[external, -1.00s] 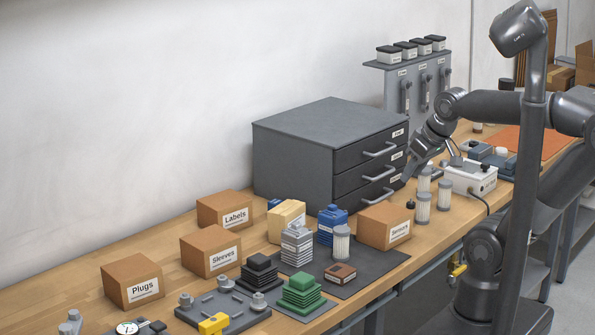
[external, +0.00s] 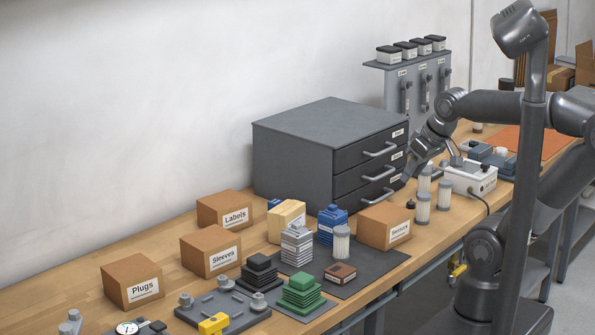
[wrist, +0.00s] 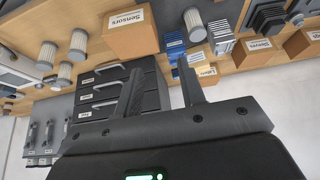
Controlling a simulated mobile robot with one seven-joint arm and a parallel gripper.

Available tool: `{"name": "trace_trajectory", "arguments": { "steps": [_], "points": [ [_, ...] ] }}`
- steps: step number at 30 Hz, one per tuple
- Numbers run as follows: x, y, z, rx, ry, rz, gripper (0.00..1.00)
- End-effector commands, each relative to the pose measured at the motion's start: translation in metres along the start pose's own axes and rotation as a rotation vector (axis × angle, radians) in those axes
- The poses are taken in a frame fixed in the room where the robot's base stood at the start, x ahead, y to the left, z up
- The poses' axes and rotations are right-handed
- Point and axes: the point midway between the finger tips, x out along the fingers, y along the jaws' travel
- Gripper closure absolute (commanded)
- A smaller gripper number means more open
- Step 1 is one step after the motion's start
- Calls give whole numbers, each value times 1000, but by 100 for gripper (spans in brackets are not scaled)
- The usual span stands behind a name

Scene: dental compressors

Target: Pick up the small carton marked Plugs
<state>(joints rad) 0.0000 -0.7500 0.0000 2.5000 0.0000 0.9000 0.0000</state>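The small brown carton marked Plugs (external: 132,283) stands upright on the wooden bench at the front left in the external view, with its white label facing forward. A brown carton cut off at the right edge of the wrist view (wrist: 302,43) may be it; its label is not readable. My gripper (wrist: 160,66) is open and empty in the wrist view, its two dark fingers spread apart. In the external view my gripper (external: 410,166) hangs by the right side of the grey drawer cabinet, far from the Plugs carton.
Cartons marked Sleeves (external: 210,250), Labels (external: 224,209) and Sensors (external: 384,225) stand on the bench. The drawer cabinet (external: 293,165) lies between my gripper and the left cartons. A grey fixture plate (external: 222,310) is right of Plugs. Filters (external: 422,208) stand near the gripper.

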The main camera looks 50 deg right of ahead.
Motion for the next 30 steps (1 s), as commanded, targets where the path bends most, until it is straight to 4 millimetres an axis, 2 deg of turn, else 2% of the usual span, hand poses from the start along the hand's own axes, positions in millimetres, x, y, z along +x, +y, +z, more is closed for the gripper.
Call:
{"name": "trace_trajectory", "arguments": {
  "steps": [2,23,30],
  "points": [
    [0,0,0,0,0,0,57],
    [0,0,0,0,0,0,0],
    [0,-1,-2,-4,0,-1,0]
  ]
}}
